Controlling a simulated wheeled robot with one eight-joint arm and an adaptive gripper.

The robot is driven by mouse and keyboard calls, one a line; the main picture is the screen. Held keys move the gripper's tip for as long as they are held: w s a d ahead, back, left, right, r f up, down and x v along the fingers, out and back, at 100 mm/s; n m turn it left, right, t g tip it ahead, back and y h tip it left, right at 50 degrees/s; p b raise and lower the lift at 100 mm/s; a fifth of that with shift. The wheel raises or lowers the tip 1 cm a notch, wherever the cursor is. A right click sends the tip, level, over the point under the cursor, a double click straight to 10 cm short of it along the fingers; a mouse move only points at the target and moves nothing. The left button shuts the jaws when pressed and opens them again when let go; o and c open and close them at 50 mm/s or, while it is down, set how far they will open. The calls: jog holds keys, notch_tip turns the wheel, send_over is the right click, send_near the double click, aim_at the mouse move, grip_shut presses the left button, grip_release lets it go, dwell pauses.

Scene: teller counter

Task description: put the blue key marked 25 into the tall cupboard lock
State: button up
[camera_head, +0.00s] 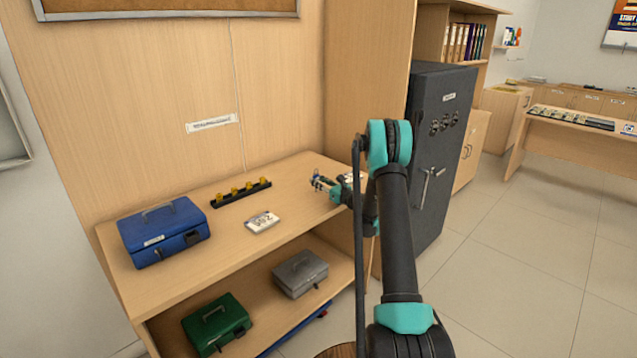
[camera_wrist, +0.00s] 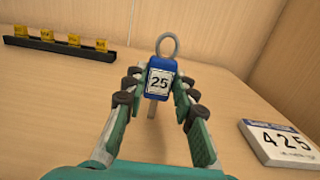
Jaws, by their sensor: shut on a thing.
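The blue key marked 25 (camera_wrist: 160,80) is between the fingers of my gripper (camera_wrist: 158,92) in the wrist view. Its ring points up and away, and its metal shank points down toward me. The fingers are shut on its blue head from both sides. In the head view my gripper (camera_head: 328,186) is over the right part of the wooden counter (camera_head: 290,178), with a small blue spot of the key at its tip.
A black rack (camera_head: 228,198) with several yellow tags (camera_wrist: 62,36) lies at the back. A blue cash box (camera_head: 160,235) stands at the left. A white card (camera_head: 262,222) lies mid-counter; a card reading 425 (camera_wrist: 275,140) lies right. A dark safe (camera_head: 440,110) stands beyond.

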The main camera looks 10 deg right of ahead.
jog(key=shift+f, duration=0.1)
jog(key=o, duration=0.9)
